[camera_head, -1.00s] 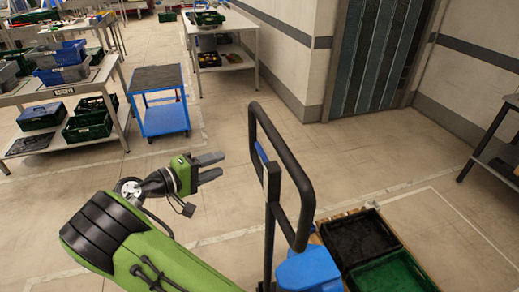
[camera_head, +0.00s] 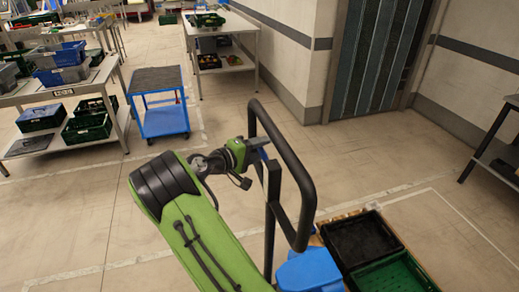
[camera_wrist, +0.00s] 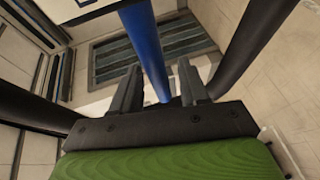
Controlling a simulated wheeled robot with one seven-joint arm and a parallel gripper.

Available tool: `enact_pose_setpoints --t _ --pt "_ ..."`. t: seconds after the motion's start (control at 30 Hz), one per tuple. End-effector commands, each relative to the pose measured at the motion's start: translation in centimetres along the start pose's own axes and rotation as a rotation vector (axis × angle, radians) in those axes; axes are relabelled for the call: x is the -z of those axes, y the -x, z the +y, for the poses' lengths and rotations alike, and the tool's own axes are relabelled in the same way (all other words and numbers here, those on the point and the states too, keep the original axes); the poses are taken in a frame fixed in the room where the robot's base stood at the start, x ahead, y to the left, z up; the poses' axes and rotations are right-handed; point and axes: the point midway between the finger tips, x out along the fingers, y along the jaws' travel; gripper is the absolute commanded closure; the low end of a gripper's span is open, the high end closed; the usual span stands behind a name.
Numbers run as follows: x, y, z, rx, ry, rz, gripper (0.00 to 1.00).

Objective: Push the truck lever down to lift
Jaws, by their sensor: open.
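The truck's black loop handle (camera_head: 296,180) stands upright in the head view, above its blue body (camera_head: 305,272). A blue lever (camera_wrist: 146,45) shows in the wrist view as a bar running down between my two fingers. In the head view only a small blue part of it (camera_head: 263,153) shows by the handle. My gripper (camera_head: 262,143) is at the upper left part of the handle loop, with its fingers open around the lever in the wrist view (camera_wrist: 160,88). I cannot tell whether the fingers touch it.
A black crate (camera_head: 325,232) and a green crate (camera_head: 377,263) lie beside the truck's body. A blue cart (camera_head: 163,122) stands at the back left. A shelf table (camera_head: 118,98) with crates is at the left. The floor left of the truck is clear.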

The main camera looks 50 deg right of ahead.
Motion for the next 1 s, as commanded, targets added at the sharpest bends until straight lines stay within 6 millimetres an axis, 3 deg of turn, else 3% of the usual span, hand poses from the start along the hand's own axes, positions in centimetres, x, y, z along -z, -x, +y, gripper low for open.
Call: enact_pose_setpoints --t 0.03,0.33,0.67,1.0 --pt "0.0 0.0 0.0 0.0 0.0 0.0 0.56" --pt "0.0 0.0 0.0 0.0 0.0 -0.001 1.0" --pt "0.0 0.1 0.0 0.007 0.018 -0.005 1.0" --pt "-0.5 -0.2 -2.1 0.109 0.264 -0.057 1.0"
